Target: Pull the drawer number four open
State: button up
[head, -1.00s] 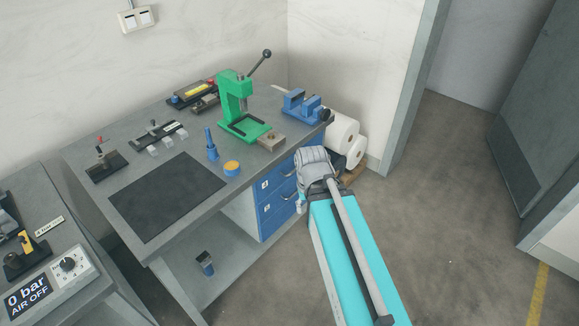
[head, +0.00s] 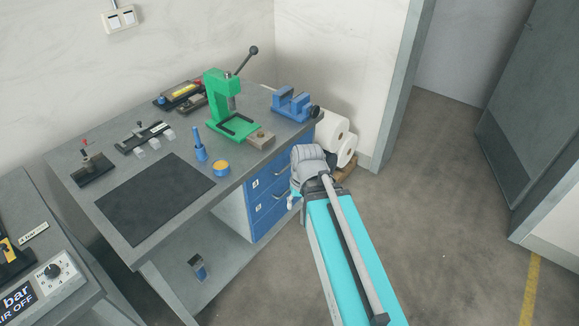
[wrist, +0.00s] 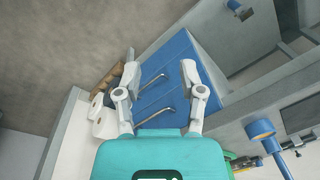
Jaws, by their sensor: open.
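The label numbers are too small to read, so I cannot tell which drawer is number four. The visible drawer fronts look shut. In the wrist view the blue fronts (wrist: 180,85) lie beyond my gripper (wrist: 159,62), with one handle (wrist: 156,71) between the fingertips in the picture and another handle (wrist: 155,115) nearer the palm. My gripper is open and empty, its fingers apart. In the head view my arm hides most of it and part of the drawers.
The workbench (head: 232,185) carries a green press (head: 222,105), a blue vise (head: 292,105) and a black mat (head: 155,198). White rolls (head: 330,130) stand right of the cabinet by the wall. Open floor (head: 440,200) lies to the right.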

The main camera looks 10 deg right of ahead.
jog(key=w+d+f+m+t+y+b, duration=0.35)
jog(key=w+f+t+y+b, duration=0.2)
jog(key=w+f+b, duration=0.55)
jog(key=w+d+m+t+y+b, duration=0.3)
jog(key=w+d+m+t+b, duration=0.3)
jog(key=w+d+b, duration=0.5)
jog(key=shift+f+b, duration=0.25)
jog(key=shift+b, duration=1.35)
jog(key=shift+w+m, duration=0.15)
jog(key=shift+m, duration=0.1)
jog(key=b+x, duration=0.2)
jog(key=x, duration=1.1)
jog(key=shift+w+a+r+b, duration=0.1)
jog(key=shift+w+a+b, duration=0.15)
jog(key=shift+b, duration=0.15)
grip_shut()
